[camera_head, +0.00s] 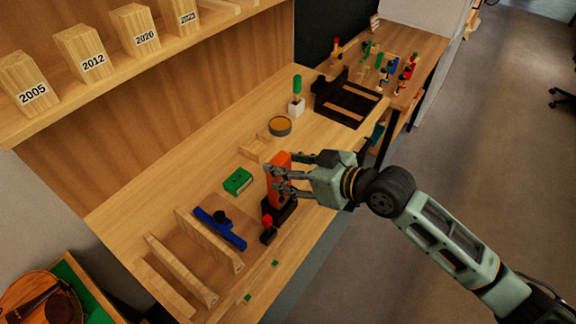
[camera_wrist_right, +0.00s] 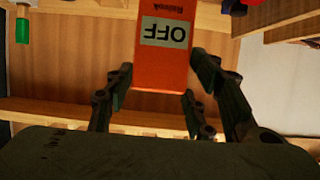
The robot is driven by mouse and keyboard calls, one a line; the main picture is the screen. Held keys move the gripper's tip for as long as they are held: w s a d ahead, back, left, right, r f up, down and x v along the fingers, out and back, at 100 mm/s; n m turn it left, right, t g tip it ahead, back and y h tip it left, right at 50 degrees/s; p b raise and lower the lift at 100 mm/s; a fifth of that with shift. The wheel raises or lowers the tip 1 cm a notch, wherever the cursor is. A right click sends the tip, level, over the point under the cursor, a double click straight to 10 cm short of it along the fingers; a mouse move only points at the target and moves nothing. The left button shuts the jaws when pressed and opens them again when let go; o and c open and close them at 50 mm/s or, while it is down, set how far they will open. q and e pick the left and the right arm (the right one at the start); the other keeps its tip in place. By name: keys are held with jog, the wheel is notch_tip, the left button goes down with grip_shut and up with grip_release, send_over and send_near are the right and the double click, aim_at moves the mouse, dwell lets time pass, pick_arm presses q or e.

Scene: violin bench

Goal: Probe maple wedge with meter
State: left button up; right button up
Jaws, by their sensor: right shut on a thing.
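The meter is an orange block (camera_head: 279,181) standing upright on the bench at a black holder (camera_head: 277,213). My right gripper (camera_head: 276,180) is shut around its upper part. In the right wrist view the meter (camera_wrist_right: 165,60) sits between the fingers, with a grey display reading OFF. Whether its foot is still seated in the holder is hard to tell. Pale wood wedges marked 2005 (camera_head: 27,88), 2012 (camera_head: 87,55), 2020 (camera_head: 137,30) and 2023 (camera_head: 181,14) stand on the shelf; no label says which is maple. My left gripper is not in view.
On the bench are a green box (camera_head: 238,181), a blue plane-like tool (camera_head: 219,229) between wooden rails, a round tin (camera_head: 280,126) and a green-handled tool in a white block (camera_head: 297,107). A black tray (camera_head: 347,100) lies farther back. A violin (camera_head: 40,298) lies at lower left.

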jog(key=shift+f+b, duration=0.85)
jog(key=shift+f, duration=0.45)
jog(key=o, duration=1.4)
jog(key=shift+d, duration=0.1)
jog(key=v, duration=1.2)
